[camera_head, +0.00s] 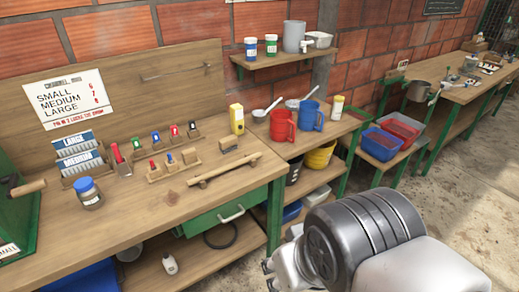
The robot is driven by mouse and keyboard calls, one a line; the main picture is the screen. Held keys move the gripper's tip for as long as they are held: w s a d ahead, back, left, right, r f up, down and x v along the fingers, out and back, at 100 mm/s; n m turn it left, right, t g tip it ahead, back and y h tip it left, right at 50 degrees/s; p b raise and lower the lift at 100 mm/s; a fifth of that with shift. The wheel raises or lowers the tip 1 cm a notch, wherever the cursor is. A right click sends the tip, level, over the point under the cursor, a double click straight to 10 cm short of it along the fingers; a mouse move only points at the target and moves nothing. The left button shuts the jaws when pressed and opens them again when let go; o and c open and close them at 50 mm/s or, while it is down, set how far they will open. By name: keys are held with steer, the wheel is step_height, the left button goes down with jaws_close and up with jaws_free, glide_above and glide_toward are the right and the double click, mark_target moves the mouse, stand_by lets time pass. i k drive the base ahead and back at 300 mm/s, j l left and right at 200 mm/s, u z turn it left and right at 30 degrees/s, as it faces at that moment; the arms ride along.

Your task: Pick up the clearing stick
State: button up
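A pale wooden stick (225,170), which looks like the clearing stick, lies on the workbench near its front right edge. It lies slantwise, raised a little at its ends on small wooden rests. Nothing holds it. My arm fills the lower right of the view, in front of the bench. Part of what seems to be my gripper (270,274) shows at the arm's left side, below and right of the stick and apart from it. The arm's own joint hides most of it, so its fingers cannot be made out.
The workbench (150,222) has a green drawer (222,218) under its front edge. Near the stick are a wooden brush (228,145), a yellow box (237,118) and small wooden holders (174,163). A jar (88,192) stands left. Red (283,125) and blue (312,116) jugs stand on the right-hand table.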

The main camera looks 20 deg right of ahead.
mark_target(190, 183)
steer(key=i+j+z, duration=0.1)
steer(key=i+j, duration=0.7)
steer(key=i, duration=0.25)
steer(key=l+z, duration=0.05)
